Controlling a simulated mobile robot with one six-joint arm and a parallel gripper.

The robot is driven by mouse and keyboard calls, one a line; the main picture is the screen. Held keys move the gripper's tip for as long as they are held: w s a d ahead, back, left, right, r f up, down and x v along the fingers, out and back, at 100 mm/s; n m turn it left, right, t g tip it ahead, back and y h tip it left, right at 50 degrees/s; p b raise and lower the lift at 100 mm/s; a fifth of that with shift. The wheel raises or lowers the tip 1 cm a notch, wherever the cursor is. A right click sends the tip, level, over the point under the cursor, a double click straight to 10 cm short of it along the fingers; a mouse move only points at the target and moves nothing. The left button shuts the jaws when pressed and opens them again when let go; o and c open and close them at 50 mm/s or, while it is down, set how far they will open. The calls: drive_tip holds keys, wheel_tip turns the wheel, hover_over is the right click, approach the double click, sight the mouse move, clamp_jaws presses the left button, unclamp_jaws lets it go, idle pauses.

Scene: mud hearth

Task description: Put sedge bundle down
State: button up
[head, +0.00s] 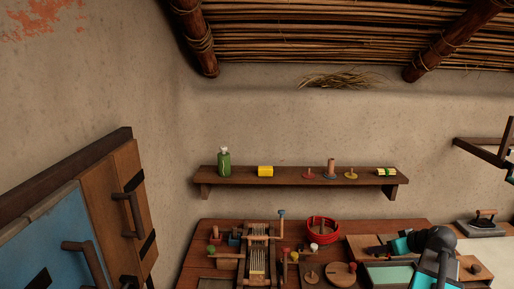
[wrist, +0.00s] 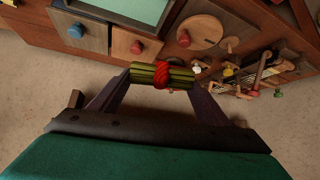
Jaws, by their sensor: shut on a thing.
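The sedge bundle (wrist: 148,74), a short roll of green and yellow stalks with a red tie around its middle, is in the wrist view. My gripper (wrist: 162,79) is shut on it, one dark finger at each end. The bundle lies crosswise between the fingertips, in front of the wooden cabinet front. In the head view my arm shows at the lower right, but its gripper and the held bundle cannot be made out there.
A wall shelf (head: 290,176) bears a green jar (head: 224,162), a yellow roll (head: 265,171), several pegged discs and a small yellow-green bundle (head: 387,172). The worktop (head: 202,258) below is crowded with a loom-like frame (head: 257,255) and a red ring basket (head: 322,231). Drawers with a blue knob (wrist: 76,31) show in the wrist view.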

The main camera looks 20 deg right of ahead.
drive_tip(key=w+a+r, duration=0.1)
drive_tip(key=w+a, duration=0.7)
drive_tip(key=a, duration=0.3)
drive_tip(key=w+a+r, duration=0.1)
drive_tip(key=w+a, duration=0.6)
drive_tip(key=a, duration=0.5)
drive_tip(key=w+a+r, duration=0.2)
drive_tip(key=w+a, duration=0.1)
drive_tip(key=a, duration=1)
drive_tip(key=w+a+r, duration=0.3)
drive_tip(key=a, duration=1.1)
wheel_tip(320, 180, down, 10)
drive_tip(key=b, duration=1)
drive_tip(key=shift+s+d+n, duration=0.25)
drive_tip(key=shift+d+n, duration=0.05)
drive_tip(key=shift+d, duration=0.05)
drive_tip(key=shift+w+d, duration=0.1)
drive_tip(key=shift+d, duration=0.3)
drive_tip(key=shift+f, duration=0.1)
